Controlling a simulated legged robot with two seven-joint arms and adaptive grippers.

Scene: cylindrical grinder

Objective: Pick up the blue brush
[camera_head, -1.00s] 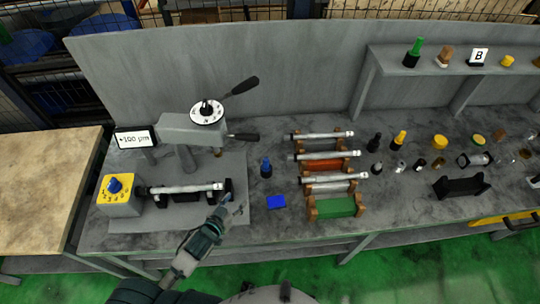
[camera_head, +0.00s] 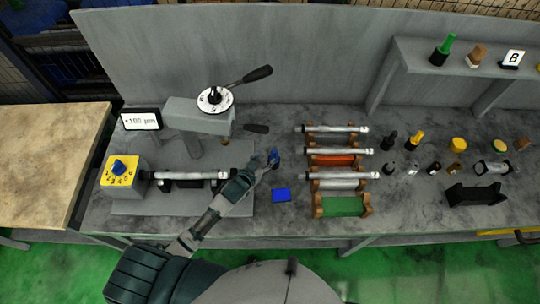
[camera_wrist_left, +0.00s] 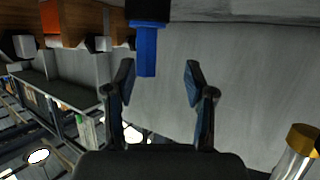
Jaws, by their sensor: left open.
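The blue brush (camera_head: 274,157) stands upright on the grey bench, right of the measuring device with the round dial. It has a blue handle and a dark base. My left gripper (camera_head: 264,161) is open right beside it in the head view and partly covers it. In the left wrist view the blue handle (camera_wrist_left: 147,50) hangs down from its black base at the top. It shows between the two open fingers (camera_wrist_left: 158,75), nearer the left one. I cannot tell whether a finger touches it. My right gripper is not in view.
A rack of shafts (camera_head: 340,207) stands to the right. A yellow-topped block (camera_head: 119,172) and a display (camera_head: 140,120) are at the left. Bottles and small parts fill the right side.

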